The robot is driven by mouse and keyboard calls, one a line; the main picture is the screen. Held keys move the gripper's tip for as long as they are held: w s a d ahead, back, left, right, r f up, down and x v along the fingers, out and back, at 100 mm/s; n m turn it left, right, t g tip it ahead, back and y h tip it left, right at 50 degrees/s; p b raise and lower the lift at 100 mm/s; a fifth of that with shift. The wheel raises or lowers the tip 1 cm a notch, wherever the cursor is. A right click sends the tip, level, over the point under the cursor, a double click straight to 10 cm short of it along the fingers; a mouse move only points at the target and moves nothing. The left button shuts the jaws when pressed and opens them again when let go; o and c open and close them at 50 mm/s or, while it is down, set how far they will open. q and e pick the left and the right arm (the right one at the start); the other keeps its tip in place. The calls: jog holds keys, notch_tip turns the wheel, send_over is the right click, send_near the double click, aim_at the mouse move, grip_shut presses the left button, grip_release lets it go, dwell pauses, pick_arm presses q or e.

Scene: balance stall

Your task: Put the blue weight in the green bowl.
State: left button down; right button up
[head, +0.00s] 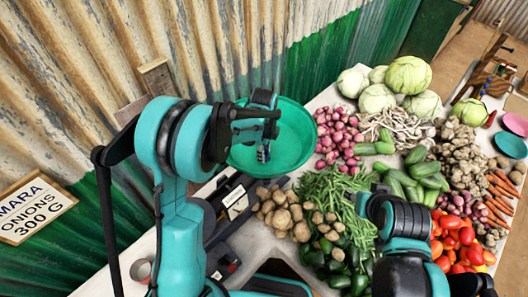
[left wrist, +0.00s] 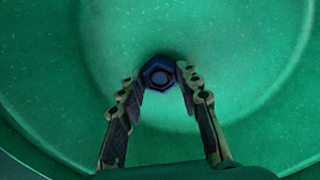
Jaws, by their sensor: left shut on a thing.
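The green bowl (head: 300,150) sits on the stall's scale at the back left of the table, and its inside fills the left wrist view (left wrist: 60,60). My left gripper (head: 264,141) is over the bowl, pointing down. Its two fingers are shut on the small dark blue weight (head: 263,154). In the left wrist view the weight (left wrist: 158,73) is a hexagonal piece between the fingertips, against the green bowl inside. I cannot tell whether it touches the bowl. My right arm shows at the lower right, but its gripper does not show.
Potatoes (head: 282,208), green beans (head: 335,195), red onions (head: 338,135) and cucumbers (head: 420,170) crowd the table right of the bowl. A corrugated wall (head: 230,45) stands close behind. A small metal cup (head: 141,270) stands at the front left.

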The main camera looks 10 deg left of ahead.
pick_arm(q)
jog(key=c, duration=1.5)
grip_release()
jog(key=shift+f, duration=0.15)
jog(key=o, duration=0.4)
jog(key=shift+o, duration=0.2)
jog(key=shift+r, duration=0.2)
